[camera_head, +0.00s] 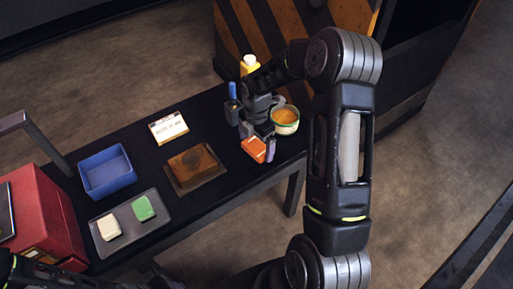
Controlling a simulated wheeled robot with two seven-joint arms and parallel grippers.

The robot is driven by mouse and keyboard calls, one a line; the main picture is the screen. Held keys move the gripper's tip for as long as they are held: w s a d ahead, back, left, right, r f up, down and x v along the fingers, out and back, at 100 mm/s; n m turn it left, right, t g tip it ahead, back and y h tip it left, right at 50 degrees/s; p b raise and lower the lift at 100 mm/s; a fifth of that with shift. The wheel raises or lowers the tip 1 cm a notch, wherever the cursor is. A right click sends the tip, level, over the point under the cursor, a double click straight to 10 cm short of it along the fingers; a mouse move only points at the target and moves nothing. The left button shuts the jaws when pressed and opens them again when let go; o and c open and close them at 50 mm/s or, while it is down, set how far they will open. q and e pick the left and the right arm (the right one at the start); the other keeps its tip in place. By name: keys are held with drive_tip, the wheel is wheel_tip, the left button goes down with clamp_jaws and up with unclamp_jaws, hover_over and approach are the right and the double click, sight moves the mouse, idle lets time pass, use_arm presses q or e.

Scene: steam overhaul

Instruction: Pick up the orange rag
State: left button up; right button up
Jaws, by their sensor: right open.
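The orange rag (253,150) is a small folded orange piece on the black bench, near its front right edge. My right gripper (259,136) reaches down over it from the upper right. Its jaws are open, with the fingertips close around or just above the rag. I cannot tell whether they touch it. The gripper covers the rag's far side. Part of my left arm (40,272) shows at the bottom left, but its gripper is out of view.
A round tin (286,120) stands close right of the gripper. A brown block (194,162), white card (168,127), blue tray (107,171), grey tray (126,232) and red box (42,215) lie leftward.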

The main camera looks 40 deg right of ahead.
drive_tip(key=shift+f, duration=0.4)
drive_tip(key=c, duration=1.2)
